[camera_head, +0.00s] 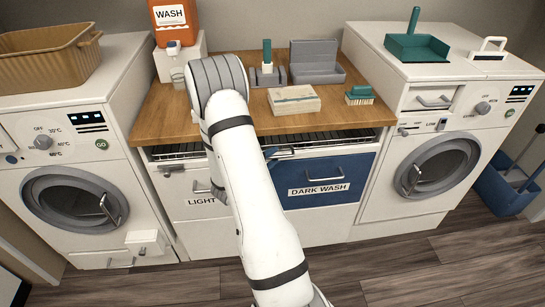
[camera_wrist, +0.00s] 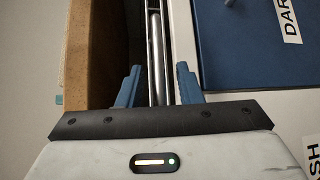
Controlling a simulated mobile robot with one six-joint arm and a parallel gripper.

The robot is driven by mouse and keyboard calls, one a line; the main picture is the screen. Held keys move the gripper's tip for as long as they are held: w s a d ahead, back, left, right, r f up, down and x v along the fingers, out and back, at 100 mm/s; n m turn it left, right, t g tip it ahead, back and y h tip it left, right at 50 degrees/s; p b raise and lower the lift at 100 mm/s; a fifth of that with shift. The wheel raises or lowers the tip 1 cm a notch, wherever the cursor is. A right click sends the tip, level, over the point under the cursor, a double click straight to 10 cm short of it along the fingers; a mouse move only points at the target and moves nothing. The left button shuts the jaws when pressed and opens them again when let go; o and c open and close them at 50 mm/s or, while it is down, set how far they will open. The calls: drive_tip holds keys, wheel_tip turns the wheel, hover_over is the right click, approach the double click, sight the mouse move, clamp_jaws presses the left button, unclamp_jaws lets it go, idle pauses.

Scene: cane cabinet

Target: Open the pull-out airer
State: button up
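The pull-out airer (camera_head: 335,136) is a metal wire rack in the slot under the wooden worktop, above the two laundry drawers. Its front lies about level with the drawer fronts. In the wrist view its metal front bar (camera_wrist: 155,50) runs between my blue fingers. My gripper (camera_wrist: 158,68) is open, with a finger on each side of the bar and a visible gap to each. In the head view my arm covers the middle of the airer, and only a blue fingertip (camera_head: 282,153) shows beside the arm.
The worktop (camera_head: 170,112) overhangs the airer. Below are the blue dark wash drawer (camera_head: 340,172) and the white light wash drawer (camera_head: 180,190). Washing machines stand left (camera_head: 70,150) and right (camera_head: 430,130). The wooden floor (camera_head: 440,262) in front is clear.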

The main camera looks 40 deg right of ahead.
drive_tip(key=shift+d, duration=0.1)
clamp_jaws()
idle(0.3)
